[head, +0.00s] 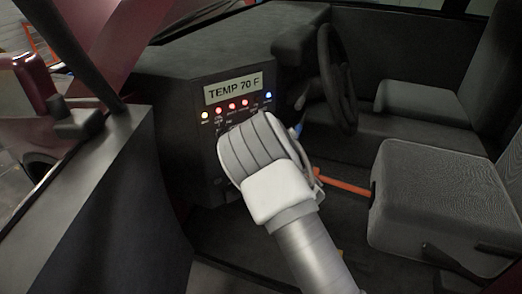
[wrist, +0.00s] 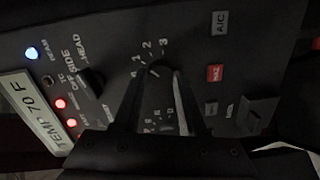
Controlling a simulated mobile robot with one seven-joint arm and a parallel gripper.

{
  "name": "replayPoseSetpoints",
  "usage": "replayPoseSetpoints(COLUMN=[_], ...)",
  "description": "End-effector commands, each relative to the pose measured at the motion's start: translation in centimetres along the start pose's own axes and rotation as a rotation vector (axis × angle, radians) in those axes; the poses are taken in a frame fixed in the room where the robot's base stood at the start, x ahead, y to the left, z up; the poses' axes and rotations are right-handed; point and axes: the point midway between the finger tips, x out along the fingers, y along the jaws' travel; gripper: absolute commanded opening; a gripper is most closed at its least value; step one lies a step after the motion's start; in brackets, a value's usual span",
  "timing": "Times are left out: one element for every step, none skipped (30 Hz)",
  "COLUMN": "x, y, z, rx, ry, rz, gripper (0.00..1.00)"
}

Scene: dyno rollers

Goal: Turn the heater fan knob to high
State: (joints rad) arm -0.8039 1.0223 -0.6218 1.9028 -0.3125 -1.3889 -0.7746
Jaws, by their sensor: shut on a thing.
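The fan knob (wrist: 160,72) is a small dark knob on the black dash panel, with the marks 0, 1, 2 and 3 in an arc around it in the wrist view. My gripper (wrist: 160,82) reaches the panel with one finger on each side of this knob and is shut on it. The knob is dark and partly covered by the fingers, so I cannot tell which mark it points to. In the head view my wrist hides the knob and the fingertips.
A TEMP 70 F display (head: 233,88) sits above a row of small lights. Near my fingers are a headlight knob (wrist: 90,80), a red button (wrist: 215,73) and an A/C button (wrist: 219,23). The steering wheel (head: 337,80) and seat (head: 440,190) stand to the right.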

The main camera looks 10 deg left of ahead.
Motion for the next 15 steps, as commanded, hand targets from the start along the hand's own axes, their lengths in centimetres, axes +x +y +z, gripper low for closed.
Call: replayPoseSetpoints(x=[-0.02, -0.04, -0.03, -0.03, -0.03, -0.02, -0.03, -0.03, -0.03, -0.03, -0.02, -0.02, -0.04, -0.02, -0.03], y=[0.21, 0.19, 0.19, 0.20, 0.18, 0.16, 0.19, 0.16, 0.14, 0.17, 0.17, 0.13, 0.14, 0.14, 0.16], z=[0.09, 0.15, 0.13, 0.13, 0.15, 0.13, 0.18, 0.17, 0.17, 0.19, 0.19, 0.18, 0.24, 0.19, 0.24], rx=[0.046, 0.074, 0.112, 0.140, 0.168, 0.206, 0.235, 0.262, 0.301, 0.329, 0.357, 0.395, 0.423, 0.452, 0.489], ry=[0.001, 0.001, 0.004, 0.005, 0.006, 0.008, 0.008, 0.010, 0.012, 0.013, 0.014, 0.016, 0.016, 0.018, 0.019], rz=[0.002, 0.000, -0.002, -0.003, -0.005, -0.007, -0.008, -0.011, -0.013, -0.014, -0.016, -0.019, -0.020, -0.021, -0.024], gripper=[0.00, 0.00, 0.00, 0.00, 0.00, 0.00, 0.00, 0.00, 0.00, 0.00, 0.00, 0.00, 0.00, 0.00, 0.00])
